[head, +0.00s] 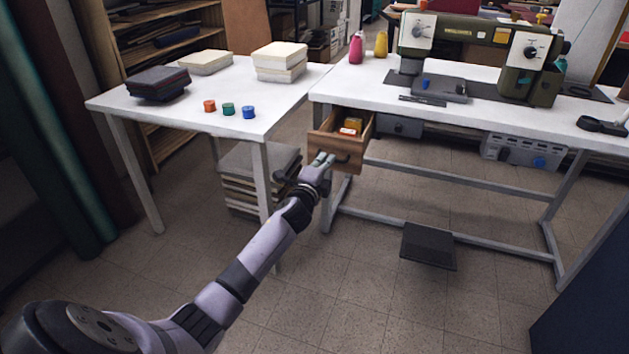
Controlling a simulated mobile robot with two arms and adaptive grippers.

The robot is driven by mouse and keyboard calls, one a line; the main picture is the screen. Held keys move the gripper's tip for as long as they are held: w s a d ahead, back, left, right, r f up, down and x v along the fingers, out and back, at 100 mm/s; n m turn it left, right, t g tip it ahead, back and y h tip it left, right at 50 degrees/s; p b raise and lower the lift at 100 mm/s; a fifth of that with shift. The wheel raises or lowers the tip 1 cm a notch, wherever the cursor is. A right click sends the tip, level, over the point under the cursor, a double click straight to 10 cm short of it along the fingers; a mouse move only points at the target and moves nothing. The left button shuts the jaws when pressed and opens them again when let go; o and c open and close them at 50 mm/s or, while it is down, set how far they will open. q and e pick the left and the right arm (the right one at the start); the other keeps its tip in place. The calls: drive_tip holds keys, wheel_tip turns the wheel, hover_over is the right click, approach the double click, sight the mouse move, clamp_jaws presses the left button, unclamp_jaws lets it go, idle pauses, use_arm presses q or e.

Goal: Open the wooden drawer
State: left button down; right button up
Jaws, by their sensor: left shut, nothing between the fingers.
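The wooden drawer (356,158) hangs under the left end of the white sewing table (462,118). It is pulled out, and its inside shows small orange and red items (350,126). A dark handle sits on its front. My left gripper (325,161) is at the left part of the drawer front, close to the handle. Its fingers look shut with nothing between them. I cannot tell whether they touch the drawer front. My right gripper is not in view.
An olive sewing machine (477,40) stands on the sewing table. A second white table (190,114) at left holds stacked cloths and small spools. Stacked slabs (245,180) lie below it. A dark foot pedal (428,246) is under the sewing table. The floor in front is clear.

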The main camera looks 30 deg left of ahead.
use_arm(q)
drive_tip(key=p+v, duration=0.1)
drive_tip(key=v, duration=0.6)
drive_tip(key=shift+s+f, duration=0.2)
drive_tip(key=shift+s, duration=0.25)
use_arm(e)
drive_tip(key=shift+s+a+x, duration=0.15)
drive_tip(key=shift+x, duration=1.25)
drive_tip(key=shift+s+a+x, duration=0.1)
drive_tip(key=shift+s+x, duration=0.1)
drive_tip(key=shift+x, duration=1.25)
